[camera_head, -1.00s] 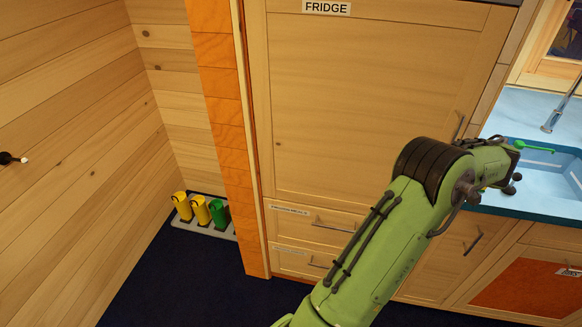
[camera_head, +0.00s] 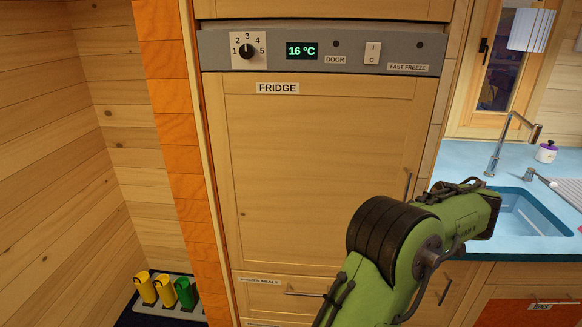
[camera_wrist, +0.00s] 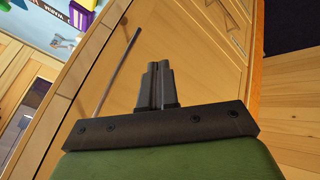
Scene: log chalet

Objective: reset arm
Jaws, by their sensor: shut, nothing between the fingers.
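My green arm rises from the bottom of the head view and bends at a dark elbow joint in front of the fridge. Its far end points right, toward the sink, and the gripper fingers do not show there. In the wrist view my gripper (camera_wrist: 156,72) has its two dark fingers together, with nothing between them. The fridge door (camera_head: 320,170) is closed behind the arm and carries a FRIDGE label. It seems that wooden cabinet fronts with a long metal handle (camera_wrist: 112,75) lie beyond the fingers in the wrist view.
A grey control panel (camera_head: 320,50) reading 16 °C is above the fridge door. A blue counter (camera_head: 470,160) with a sink (camera_head: 525,212) and tap (camera_head: 505,140) is at right. Yellow and green boots (camera_head: 165,290) stand on a tray at lower left. A log wall (camera_head: 50,150) closes the left side.

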